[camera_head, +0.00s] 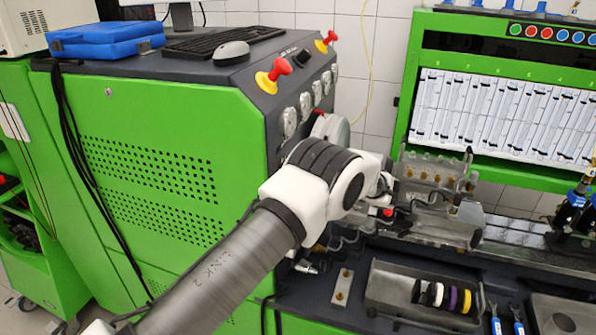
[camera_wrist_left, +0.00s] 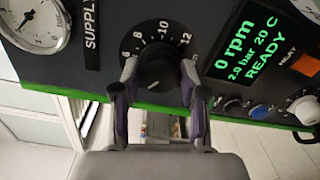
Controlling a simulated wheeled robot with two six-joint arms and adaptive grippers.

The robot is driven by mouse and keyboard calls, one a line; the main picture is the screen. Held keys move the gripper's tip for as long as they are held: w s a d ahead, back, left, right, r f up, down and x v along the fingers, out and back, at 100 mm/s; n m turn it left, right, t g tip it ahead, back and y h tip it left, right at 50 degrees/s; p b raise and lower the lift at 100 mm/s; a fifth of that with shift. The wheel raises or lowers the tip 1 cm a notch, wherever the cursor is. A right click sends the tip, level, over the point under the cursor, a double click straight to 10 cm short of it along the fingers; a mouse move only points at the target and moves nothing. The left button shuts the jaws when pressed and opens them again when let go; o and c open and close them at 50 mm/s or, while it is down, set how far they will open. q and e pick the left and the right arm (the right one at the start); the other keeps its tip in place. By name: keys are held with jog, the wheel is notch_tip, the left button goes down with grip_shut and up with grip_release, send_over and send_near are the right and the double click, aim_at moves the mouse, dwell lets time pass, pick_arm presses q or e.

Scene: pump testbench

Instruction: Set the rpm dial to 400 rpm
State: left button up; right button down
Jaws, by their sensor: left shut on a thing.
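In the left wrist view, the black rpm dial (camera_wrist_left: 157,66) sits on the dark panel, with a white scale of which 6, 8, 10 and 12 are legible. A small pale mark shows near the knob's lower edge; its exact setting is hard to read. My left gripper (camera_wrist_left: 157,76) has one finger on each side of the knob and is shut on it. The green-lettered display (camera_wrist_left: 250,55) beside it reads 0 rpm, 2.0 bar, 20 C, READY. In the head view my left arm reaches toward the bench, and its fingers and the dial are hidden. My right gripper is out of view.
A pressure gauge (camera_wrist_left: 30,25) is left of the dial. An orange switch (camera_wrist_left: 307,63) and a blue button (camera_wrist_left: 260,111) lie to the right. In the head view, red emergency knobs (camera_head: 274,75) top the green cabinet (camera_head: 160,130); a tray (camera_head: 385,290) of coloured rings stands lower right.

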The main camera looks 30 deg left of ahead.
pick_arm(q)
jog(key=shift+f+m, duration=0.25)
jog(key=shift+m, duration=0.85)
jog(key=o, duration=1.1)
jog(key=shift+s, duration=0.1)
jog(key=shift+o, duration=0.2)
jog(key=shift+r, duration=0.1)
jog(key=v, duration=1.1)
jog(key=shift+d, duration=0.4)
